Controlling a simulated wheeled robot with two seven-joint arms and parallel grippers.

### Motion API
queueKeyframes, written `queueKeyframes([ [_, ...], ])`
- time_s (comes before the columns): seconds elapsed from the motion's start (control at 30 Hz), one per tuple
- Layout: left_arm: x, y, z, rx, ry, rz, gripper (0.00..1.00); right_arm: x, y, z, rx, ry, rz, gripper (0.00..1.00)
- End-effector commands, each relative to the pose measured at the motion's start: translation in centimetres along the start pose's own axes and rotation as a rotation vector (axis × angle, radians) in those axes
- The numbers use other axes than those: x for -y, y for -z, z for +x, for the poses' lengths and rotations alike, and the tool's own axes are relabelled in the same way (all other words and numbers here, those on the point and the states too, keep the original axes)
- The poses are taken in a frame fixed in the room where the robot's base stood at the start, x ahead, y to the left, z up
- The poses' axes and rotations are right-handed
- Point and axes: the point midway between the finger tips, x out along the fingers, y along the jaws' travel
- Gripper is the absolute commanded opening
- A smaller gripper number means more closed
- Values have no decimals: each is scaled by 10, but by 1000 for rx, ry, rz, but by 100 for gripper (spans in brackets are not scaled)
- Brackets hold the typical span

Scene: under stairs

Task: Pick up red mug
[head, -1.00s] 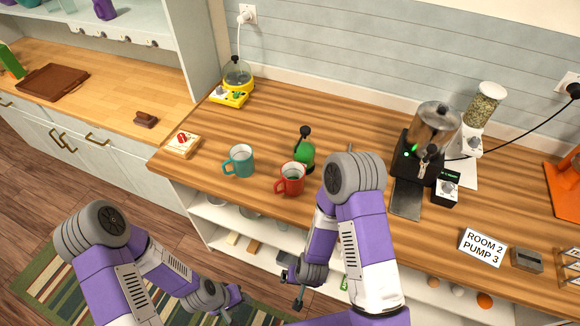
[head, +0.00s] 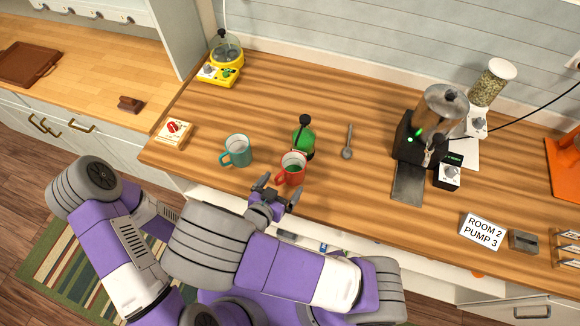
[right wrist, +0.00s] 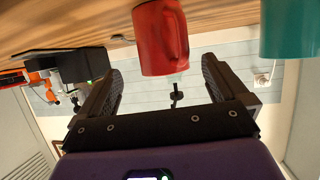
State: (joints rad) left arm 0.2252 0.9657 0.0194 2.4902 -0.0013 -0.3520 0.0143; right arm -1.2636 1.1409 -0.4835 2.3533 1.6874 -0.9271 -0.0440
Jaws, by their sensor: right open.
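The red mug (head: 292,169) stands upright on the wooden counter, with its handle toward the lower left. My right gripper (head: 277,188) is open and empty at the counter's front edge, just in front of the mug. In the right wrist view, which appears upside down, the red mug (right wrist: 160,40) shows ahead, between the lines of the two open fingers, apart from them. My left arm shows at the lower left of the head view; its gripper is not visible there.
A teal mug (head: 237,151) stands close to the left of the red one. A green bottle with a black top (head: 304,140) is just behind it. A spoon (head: 348,142) lies to the right. A black coffee machine (head: 420,140) stands further right.

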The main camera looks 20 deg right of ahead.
Motion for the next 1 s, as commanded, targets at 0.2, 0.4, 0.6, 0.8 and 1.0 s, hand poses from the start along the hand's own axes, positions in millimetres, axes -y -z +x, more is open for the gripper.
queueKeyframes([
  [0.2,3,0,9,0,0,1,43,0,-7,9,-12,-3,8,100],
  [0.4,4,1,10,-1,0,1,43,0,-5,31,-12,-3,8,100],
  [0.6,4,1,11,-1,0,1,43,2,-1,61,-11,-5,7,100],
  [0.8,4,1,12,-1,0,1,43,2,-2,77,-9,-2,8,100],
  [1.0,4,1,12,-1,0,1,43,3,-1,77,-9,0,7,100],
])
